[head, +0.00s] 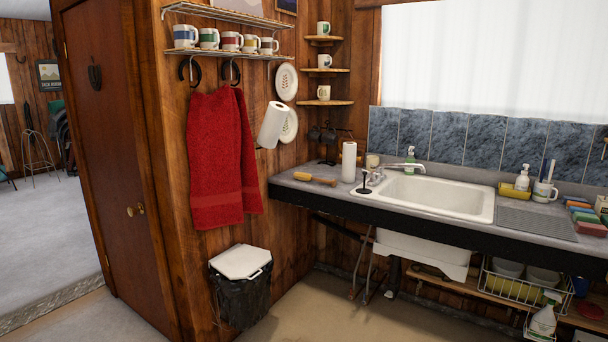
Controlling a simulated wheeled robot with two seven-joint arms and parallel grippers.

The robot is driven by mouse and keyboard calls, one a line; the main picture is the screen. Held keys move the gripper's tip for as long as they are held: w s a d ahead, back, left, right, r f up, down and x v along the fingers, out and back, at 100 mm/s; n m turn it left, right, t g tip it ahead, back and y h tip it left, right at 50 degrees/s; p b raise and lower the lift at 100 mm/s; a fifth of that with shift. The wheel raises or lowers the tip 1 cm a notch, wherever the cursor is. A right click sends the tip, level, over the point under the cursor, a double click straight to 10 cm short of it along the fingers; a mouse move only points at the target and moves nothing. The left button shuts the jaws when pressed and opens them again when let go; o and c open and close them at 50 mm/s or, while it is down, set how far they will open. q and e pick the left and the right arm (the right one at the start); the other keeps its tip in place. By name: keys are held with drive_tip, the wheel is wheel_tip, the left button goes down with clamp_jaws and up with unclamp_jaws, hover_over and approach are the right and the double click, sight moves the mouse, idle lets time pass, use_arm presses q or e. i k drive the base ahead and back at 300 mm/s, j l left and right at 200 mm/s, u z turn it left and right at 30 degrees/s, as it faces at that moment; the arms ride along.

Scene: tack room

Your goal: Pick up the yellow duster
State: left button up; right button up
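A small yellow-orange, brush-like thing with a stubby handle (315,178) lies flat on the left end of the grey counter (335,192). It looks like the yellow duster, but it is too small to be sure. It is uncovered and lies apart from the paper towel roll (349,162) to its right. Neither of my grippers shows in the head view.
A white sink (440,196) is set into the counter, with a soap bottle (410,155) behind it. Several sponges (583,215) lie at the far right. The floor (340,318) before the counter is clear.

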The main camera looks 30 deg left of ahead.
sight(299, 176)
drive_tip(key=i+u, duration=0.15)
drive_tip(key=i, duration=0.5)
drive_tip(key=i+u, duration=0.1)
drive_tip(key=i, duration=0.5)
drive_tip(key=i+l+u, duration=0.15)
drive_tip(key=i, duration=0.5)
